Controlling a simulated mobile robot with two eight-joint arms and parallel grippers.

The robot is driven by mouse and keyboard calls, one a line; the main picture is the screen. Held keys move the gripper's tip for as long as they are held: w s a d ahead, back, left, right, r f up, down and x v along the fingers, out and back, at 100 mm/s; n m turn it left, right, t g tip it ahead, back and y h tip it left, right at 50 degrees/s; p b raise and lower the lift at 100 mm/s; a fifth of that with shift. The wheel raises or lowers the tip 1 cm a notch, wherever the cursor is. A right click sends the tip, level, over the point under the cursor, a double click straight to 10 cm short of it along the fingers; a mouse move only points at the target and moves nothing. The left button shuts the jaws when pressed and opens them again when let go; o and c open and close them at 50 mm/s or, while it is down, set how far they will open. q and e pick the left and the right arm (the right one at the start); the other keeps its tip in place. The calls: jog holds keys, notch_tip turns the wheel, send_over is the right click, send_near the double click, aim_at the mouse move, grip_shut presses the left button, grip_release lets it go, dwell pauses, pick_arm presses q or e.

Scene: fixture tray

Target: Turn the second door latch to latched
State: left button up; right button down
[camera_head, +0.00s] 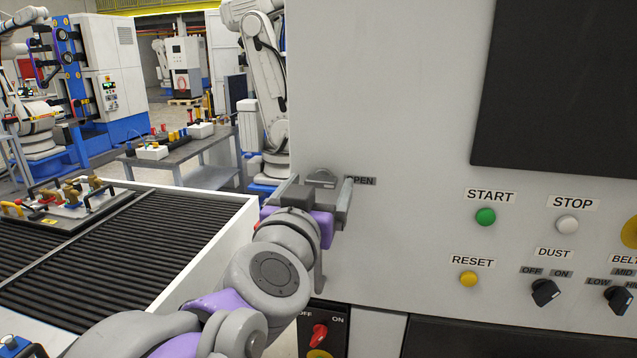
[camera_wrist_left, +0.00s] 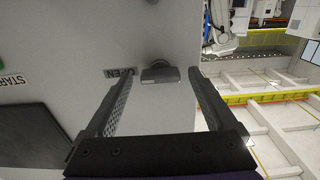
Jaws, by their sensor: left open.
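A grey latch (camera_head: 322,175) sits on the left edge of the large light-grey machine panel, beside an OPEN label (camera_head: 361,181). In the left wrist view the latch (camera_wrist_left: 160,73) shows as a dark grey block on a rounded base, with the same label (camera_wrist_left: 121,72) next to it. My left gripper (camera_head: 320,182) is open in front of the latch. In the wrist view, its fingers (camera_wrist_left: 161,78) stand on either side of the latch, with gaps visible. The gripper hides part of the latch in the head view. My right gripper is out of view.
The panel carries a green START button (camera_head: 486,216), a white STOP button (camera_head: 567,224), a yellow RESET button (camera_head: 468,279) and dark knobs. A red switch (camera_head: 319,335) is below my arm. A roller conveyor (camera_head: 110,250) bearing a fixture tray (camera_head: 65,205) lies left.

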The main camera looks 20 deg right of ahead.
pick_arm(q)
jog(key=shift+w+d, duration=0.15)
jog(key=shift+w, duration=0.1)
jog(key=c, duration=1.4)
